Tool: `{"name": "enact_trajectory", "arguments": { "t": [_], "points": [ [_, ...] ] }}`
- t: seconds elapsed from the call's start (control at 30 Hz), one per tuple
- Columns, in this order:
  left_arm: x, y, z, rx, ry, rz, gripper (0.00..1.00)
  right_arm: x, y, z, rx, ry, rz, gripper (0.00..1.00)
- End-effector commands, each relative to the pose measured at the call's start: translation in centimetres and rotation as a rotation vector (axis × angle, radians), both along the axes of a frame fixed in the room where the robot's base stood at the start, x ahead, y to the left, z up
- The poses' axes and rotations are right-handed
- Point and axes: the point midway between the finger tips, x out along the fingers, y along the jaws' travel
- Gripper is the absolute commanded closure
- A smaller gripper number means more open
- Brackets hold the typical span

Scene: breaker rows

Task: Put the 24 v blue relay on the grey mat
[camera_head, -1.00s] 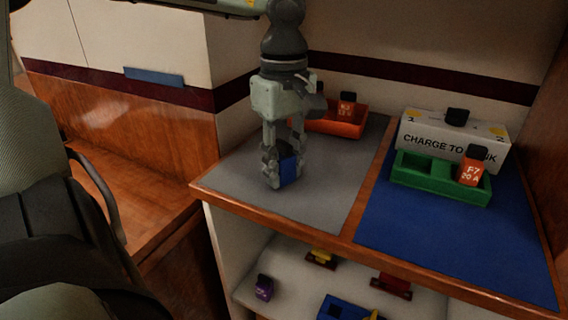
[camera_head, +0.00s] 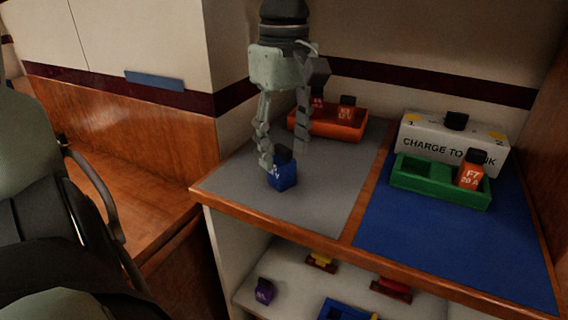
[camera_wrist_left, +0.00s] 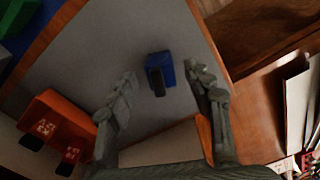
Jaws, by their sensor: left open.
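The blue relay (camera_head: 283,174) with a dark top stands upright on the grey mat (camera_head: 323,203), near the mat's front left part. Its label is only partly readable. In the left wrist view the relay (camera_wrist_left: 161,67) sits on the mat between and beyond my fingertips, apart from them. My left gripper (camera_head: 284,150) is open and empty, just above and around the relay's top in the head view. It also shows open in the left wrist view (camera_wrist_left: 168,85). My right gripper is not in view.
An orange tray (camera_head: 330,127) with orange-labelled relays stands at the mat's back. To the right, a blue mat (camera_head: 450,246) bears a green tray (camera_head: 418,181) with an orange relay (camera_head: 473,170), before a white box (camera_head: 441,140). A lower shelf holds a purple relay (camera_head: 264,290).

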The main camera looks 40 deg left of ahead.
Motion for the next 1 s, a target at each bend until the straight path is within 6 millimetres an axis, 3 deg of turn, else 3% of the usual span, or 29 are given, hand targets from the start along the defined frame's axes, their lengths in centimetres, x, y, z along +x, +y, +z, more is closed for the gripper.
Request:
{"name": "enact_trajectory", "arguments": {
  "t": [0.2,0.4,1.0],
  "points": [
    [0.0,0.0,4.8,0.002,-0.002,0.0,0.49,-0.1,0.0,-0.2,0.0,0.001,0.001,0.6],
    [0.0,0.0,7.0,0.001,-0.001,0.0,0.49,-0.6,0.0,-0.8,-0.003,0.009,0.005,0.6],
    [0.0,0.0,7.4,0.0,0.0,-0.001,0.49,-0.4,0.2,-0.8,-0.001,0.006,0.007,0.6]
  ]
}}
